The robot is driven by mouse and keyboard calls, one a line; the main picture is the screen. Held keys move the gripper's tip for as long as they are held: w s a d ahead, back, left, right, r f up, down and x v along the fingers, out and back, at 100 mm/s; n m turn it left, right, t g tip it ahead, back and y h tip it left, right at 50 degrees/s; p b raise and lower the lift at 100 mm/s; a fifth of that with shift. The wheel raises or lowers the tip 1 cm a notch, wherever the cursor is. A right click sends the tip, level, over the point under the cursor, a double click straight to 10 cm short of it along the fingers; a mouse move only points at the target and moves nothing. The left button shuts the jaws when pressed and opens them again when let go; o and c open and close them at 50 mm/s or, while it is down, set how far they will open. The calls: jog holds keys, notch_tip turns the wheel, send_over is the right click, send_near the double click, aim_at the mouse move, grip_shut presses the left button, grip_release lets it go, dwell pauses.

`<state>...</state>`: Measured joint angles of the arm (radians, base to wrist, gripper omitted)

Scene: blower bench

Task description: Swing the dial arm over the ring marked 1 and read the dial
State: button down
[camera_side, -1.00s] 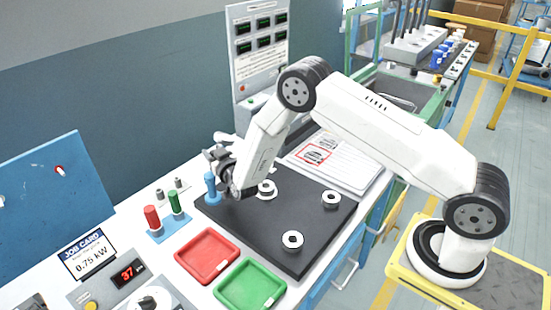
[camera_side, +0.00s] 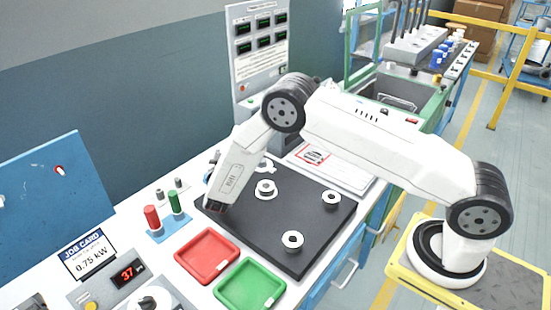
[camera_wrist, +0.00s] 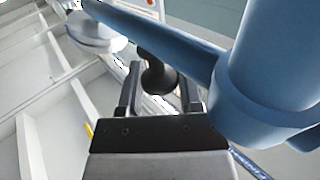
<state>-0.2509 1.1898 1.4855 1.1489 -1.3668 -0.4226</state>
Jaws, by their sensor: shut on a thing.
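My gripper (camera_wrist: 160,82) is shut on a black knob (camera_wrist: 158,76) under the blue dial arm (camera_wrist: 160,32), in the wrist view. The thick blue post (camera_wrist: 275,75) stands to the right there. A round white dial (camera_wrist: 95,32) hangs at the arm's far end, its face turned out of sight. In the side view my forearm hides the fingers and most of the post; a white disc (camera_side: 265,165), likely the dial, shows behind the plate's back ring (camera_side: 265,188). Two more white rings (camera_side: 331,199) (camera_side: 292,241) sit on the black plate (camera_side: 315,225). No ring numbers are readable.
A red tray (camera_side: 207,254) and a green tray (camera_side: 250,286) lie in front of the plate. Red and green plugs (camera_side: 163,218) stand on a blue stand at left. A white sheet (camera_side: 338,172) lies behind the plate. A job card (camera_side: 88,253) reads 0.75 kW.

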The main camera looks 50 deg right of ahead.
jog(key=shift+s+a+m+g+h, duration=0.25)
jog(key=shift+s+m+g+h, duration=0.5)
jog(key=shift+m+g, duration=0.9)
jog(key=shift+s+a+m+g+h, duration=0.25)
jog(key=shift+s+m+g+h, duration=0.65)
jog(key=shift+g, duration=1.4)
jog(key=shift+s+a+m+g+h, duration=0.25)
jog(key=shift+s+m+g+h, duration=0.25)
jog(key=shift+m+g, duration=1.25)
jog(key=shift+g, duration=0.4)
jog(key=shift+c, duration=1.3)
grip_release()
jog(key=shift+a, duration=0.1)
jog(key=a, duration=0.7)
jog(key=shift+a, duration=0.35)
jog(key=shift+w, duration=0.1)
